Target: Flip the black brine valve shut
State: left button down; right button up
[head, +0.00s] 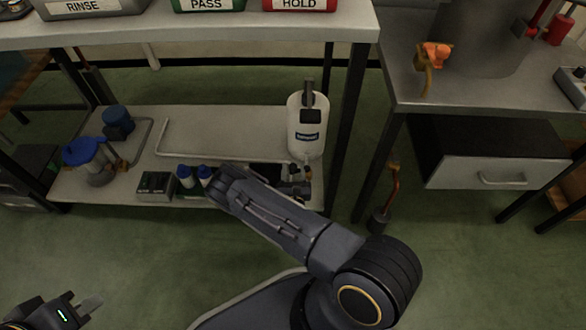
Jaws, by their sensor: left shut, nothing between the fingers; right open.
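A white jug (306,140) with a dark label and grey handle stands at the right end of the lower shelf. Small dark and orange parts show at its foot; the black brine valve seems to be among them, but it is too small and covered to tell its position. My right arm reaches over the shelf's front edge. My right gripper (302,183) is at the jug's foot, open; whether it touches the valve cannot be told. My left gripper (90,304) is shut and empty, low at the left, far from the jug.
The lower shelf (225,130) also holds a blue-lidded jar (92,155), a blue-topped container (118,122), blue-capped bottles (184,177) and a dark box (156,185). Table legs stand right of the jug. RINSE, PASS and HOLD bins sit on the tabletop above.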

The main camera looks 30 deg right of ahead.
aim_at(292, 164)
jog(key=shift+x, duration=0.85)
jog(key=c, duration=1)
jog(key=m+g+h+b, duration=0.1)
jog(key=w+m+h, duration=0.1)
jog(key=shift+d+f+g+h+b, duration=0.1)
jog(key=shift+f+g+h+b, duration=0.05)
jog(key=shift+g+h+b, duration=0.2)
jog(key=shift+w+d+m+g+h+b, duration=0.15)
jog(key=shift+m+g+h+b, duration=0.15)
jog(key=shift+m+g+h, duration=0.2)
jog(key=shift+w+d+m+g+h+b, duration=0.1)
jog(key=shift+m+g+h+b, duration=0.15)
jog(key=shift+m+g+h, duration=0.25)
jog(key=o, duration=1)
jog(key=shift+s+a, duration=0.1)
